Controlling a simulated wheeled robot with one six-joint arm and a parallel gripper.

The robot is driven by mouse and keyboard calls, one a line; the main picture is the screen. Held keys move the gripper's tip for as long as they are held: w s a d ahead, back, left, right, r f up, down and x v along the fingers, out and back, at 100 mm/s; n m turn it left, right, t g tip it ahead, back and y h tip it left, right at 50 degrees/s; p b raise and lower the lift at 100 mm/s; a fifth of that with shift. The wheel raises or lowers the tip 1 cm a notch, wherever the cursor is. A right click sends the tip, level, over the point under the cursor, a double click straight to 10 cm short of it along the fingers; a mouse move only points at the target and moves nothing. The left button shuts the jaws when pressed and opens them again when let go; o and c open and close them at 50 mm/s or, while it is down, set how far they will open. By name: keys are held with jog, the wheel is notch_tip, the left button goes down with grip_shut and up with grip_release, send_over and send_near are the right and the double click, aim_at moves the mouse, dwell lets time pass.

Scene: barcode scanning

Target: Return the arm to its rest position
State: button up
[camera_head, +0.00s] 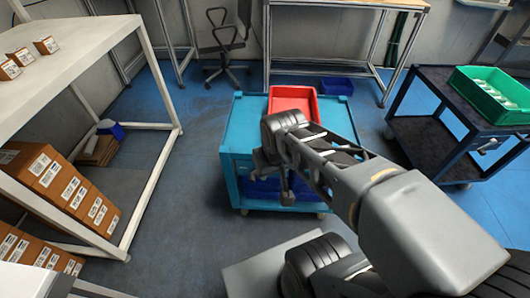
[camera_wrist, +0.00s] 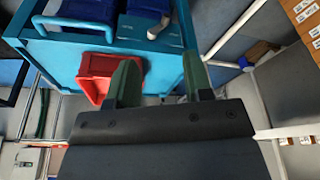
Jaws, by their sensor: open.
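My gripper (camera_wrist: 160,82) is open and empty in the wrist view, with its two dark green fingers apart. In the head view my gripper (camera_head: 285,183) hangs at the end of my arm, in front of the blue cart, and is partly hidden by my own wrist. The arm reaches forward from the lower right and bends down over the cart's near side. The blue cart (camera_head: 237,137) carries a red bin (camera_head: 292,93) on its top. The red bin also shows in the wrist view (camera_wrist: 97,75), behind the left finger.
A white shelf (camera_head: 75,45) at the left holds small boxes above and rows of brown labelled boxes (camera_head: 60,185) below. A dark cart (camera_head: 425,150) with a green bin (camera_head: 495,93) stands right. A workbench (camera_head: 345,68) and chair (camera_head: 222,45) are behind. Floor between shelf and cart is clear.

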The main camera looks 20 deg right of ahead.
notch_tip(320, 180, up, 17)
jog(key=p, duration=1.6)
jog(key=shift+s+a+r+t, duration=0.2)
jog(key=shift+a+t, duration=0.1)
jog(key=shift+a, duration=0.1)
